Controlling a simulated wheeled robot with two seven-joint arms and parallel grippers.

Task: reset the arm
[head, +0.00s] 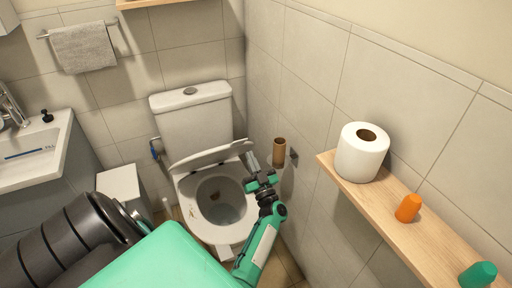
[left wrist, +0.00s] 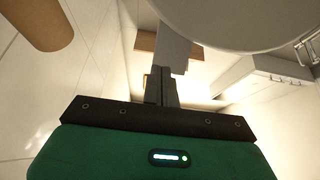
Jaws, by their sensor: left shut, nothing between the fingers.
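My left gripper (head: 250,160) is at the right side of the toilet (head: 192,120), close to the edge of its tilted, partly raised lid (head: 208,154). In the left wrist view its fingers (left wrist: 161,86) are together with nothing between them. The round pale edge of the lid or seat (left wrist: 240,18) shows just past the fingertips there. I cannot tell whether they touch. The toilet bowl (head: 222,205) is open below, with brown stains on it. My right gripper is not in view.
A brown cardboard tube (head: 279,152) stands by the right wall, near the gripper; it also shows in the left wrist view (left wrist: 36,22). A wooden shelf (head: 426,218) at right holds a paper roll (head: 362,152), an orange item (head: 408,208) and a green item (head: 478,275). A sink (head: 35,155) is at left.

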